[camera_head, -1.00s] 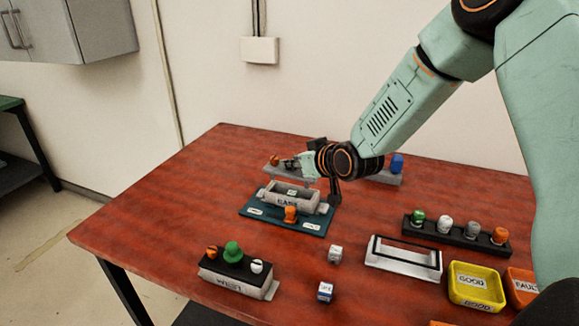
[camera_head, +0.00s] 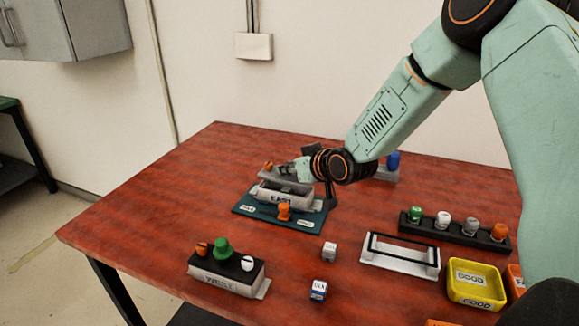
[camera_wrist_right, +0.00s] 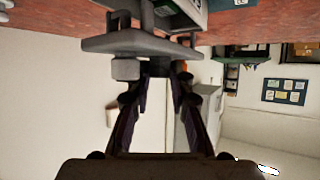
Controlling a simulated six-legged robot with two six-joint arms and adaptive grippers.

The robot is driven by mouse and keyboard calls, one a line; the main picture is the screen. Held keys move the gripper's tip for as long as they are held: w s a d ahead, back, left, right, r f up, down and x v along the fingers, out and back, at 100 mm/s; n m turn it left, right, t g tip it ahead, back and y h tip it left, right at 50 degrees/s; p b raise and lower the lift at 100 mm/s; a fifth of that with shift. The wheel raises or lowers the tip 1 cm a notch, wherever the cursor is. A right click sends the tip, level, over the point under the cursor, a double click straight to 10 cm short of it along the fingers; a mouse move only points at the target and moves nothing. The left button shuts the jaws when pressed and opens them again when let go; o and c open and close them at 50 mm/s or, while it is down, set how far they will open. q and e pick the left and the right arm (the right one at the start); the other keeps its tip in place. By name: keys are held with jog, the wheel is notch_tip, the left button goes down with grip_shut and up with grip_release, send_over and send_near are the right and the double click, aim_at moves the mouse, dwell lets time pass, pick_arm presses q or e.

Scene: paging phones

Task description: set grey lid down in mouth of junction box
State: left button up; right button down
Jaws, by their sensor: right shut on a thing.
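The junction box (camera_head: 284,198) is a light grey box with a dark label on its front. It stands on a teal base (camera_head: 243,212) near the middle of the table. The grey lid (camera_head: 271,177) is over the box mouth, with a thin gap and some green showing below it. My right gripper (camera_head: 289,170) is shut on the lid from the right and hides part of it. In the right wrist view the lid (camera_wrist_right: 140,43) is a grey plate at the fingers, close to the box (camera_wrist_right: 188,8). Whether they touch is unclear. My left gripper is out of view.
An orange knob (camera_head: 284,212) stands at the box's front. A second box (camera_head: 225,277) with coloured knobs is front left.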

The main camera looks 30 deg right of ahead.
jog(key=shift+a+r, duration=0.2)
jog(key=shift+a, duration=0.2)
jog(key=shift+d+f, duration=0.1)
jog(key=shift+d, duration=0.1)
jog(key=shift+a, duration=0.15)
jog(key=shift+d+f, duration=0.2)
jog(key=shift+a, duration=0.1)
dwell(0.4)
jog(key=shift+f, duration=0.45)
jog(key=shift+f+b, duration=0.15)
jog(key=shift+b, duration=0.15)
